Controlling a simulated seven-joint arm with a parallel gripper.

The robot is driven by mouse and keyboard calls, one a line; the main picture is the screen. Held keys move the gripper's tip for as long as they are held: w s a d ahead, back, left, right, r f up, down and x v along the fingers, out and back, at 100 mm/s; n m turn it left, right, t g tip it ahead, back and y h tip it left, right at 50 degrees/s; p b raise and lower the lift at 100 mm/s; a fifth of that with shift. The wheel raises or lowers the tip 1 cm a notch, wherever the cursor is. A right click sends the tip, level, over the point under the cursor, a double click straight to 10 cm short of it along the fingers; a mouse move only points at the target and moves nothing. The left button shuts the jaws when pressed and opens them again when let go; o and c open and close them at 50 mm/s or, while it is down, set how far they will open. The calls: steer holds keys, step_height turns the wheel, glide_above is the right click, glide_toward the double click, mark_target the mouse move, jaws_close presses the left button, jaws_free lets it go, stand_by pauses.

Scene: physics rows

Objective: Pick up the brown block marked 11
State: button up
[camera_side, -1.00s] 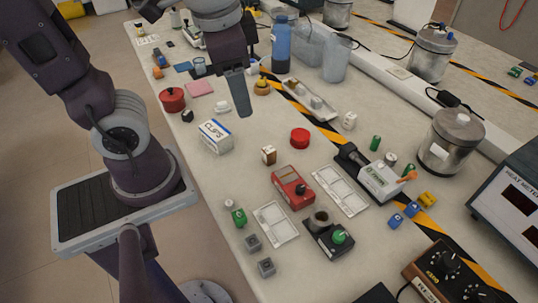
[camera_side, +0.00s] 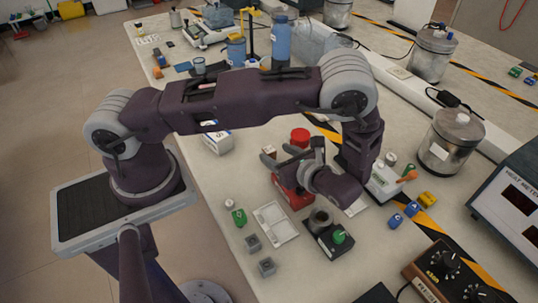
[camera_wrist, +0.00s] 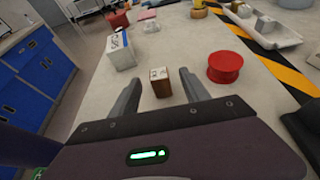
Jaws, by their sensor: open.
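The brown block (camera_wrist: 161,88) stands on the table in the wrist view, with a pale top that carries dark marks too small to read. In the side view only a small part of it (camera_side: 269,151) shows beside my gripper. My gripper (camera_wrist: 160,85) is open, with one finger to the left of the block and one to the right. The block sits between the fingertips or just beyond them, and I see a gap on both sides. In the side view my gripper (camera_side: 290,156) is low and tilted toward the block, above the red device.
A red round piece (camera_wrist: 225,67) stands close to the right of my right finger. The white CLIPS box (camera_wrist: 120,51) is to the left. The red device (camera_side: 292,192) lies under my gripper. Bare table lies beyond the block.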

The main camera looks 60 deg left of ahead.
mark_target(271, 151)
steer(key=x, duration=0.3)
steer(key=shift+s+f, duration=0.1)
jaws_close()
